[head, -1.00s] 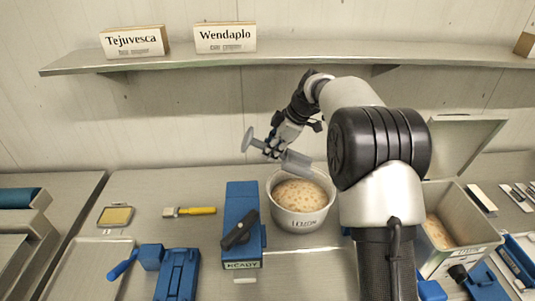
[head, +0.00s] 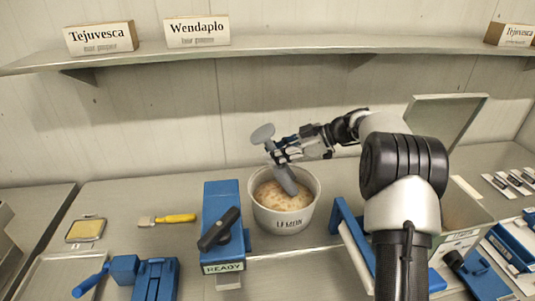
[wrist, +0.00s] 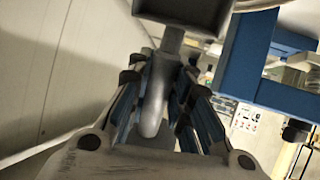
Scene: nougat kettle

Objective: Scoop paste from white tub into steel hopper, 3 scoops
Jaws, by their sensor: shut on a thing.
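The wrist view shows the scoop handle (wrist: 155,98) between my fingers. A rectangular metal box (head: 480,232), seemingly the steel hopper, stands right with its lid (head: 446,122) raised; my arm hides much of it.
A blue READY stand (head: 221,225) with a black lever is close left of the tub. A blue frame (head: 347,222) stands right of it. A yellow-handled brush (head: 168,219) lies left. A labelled shelf (head: 300,52) runs above; the counter behind the brush is clear.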

